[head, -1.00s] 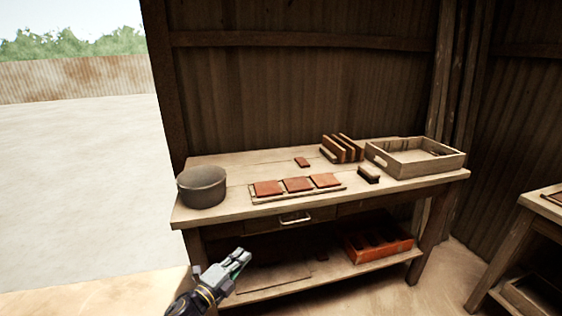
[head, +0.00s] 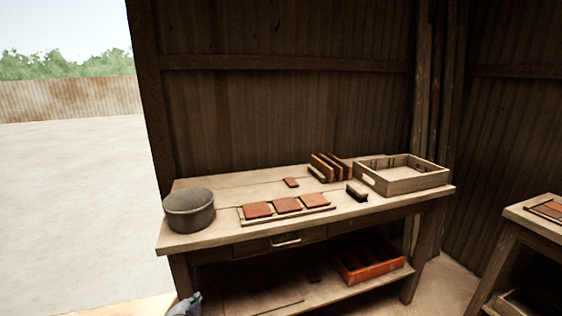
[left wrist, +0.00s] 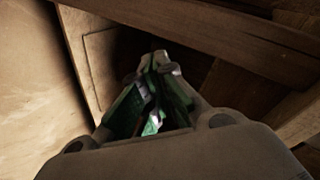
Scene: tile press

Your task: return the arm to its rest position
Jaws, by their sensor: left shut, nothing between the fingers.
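My left gripper (head: 187,305) shows only as a small grey piece at the bottom edge of the head view, in front of the table's left legs. In the left wrist view my left gripper (left wrist: 157,62) has its green-padded fingers together at the tips, with nothing between them. It is apart from the table and its objects. My right gripper is in neither view.
The wooden table (head: 190,237) holds a dark round pot (head: 189,212), three red tiles on a board (head: 287,205), a tile rack (head: 330,167) and a wooden tray (head: 402,185). An orange crate (head: 370,267) sits on the lower shelf. A second table (head: 535,220) stands right.

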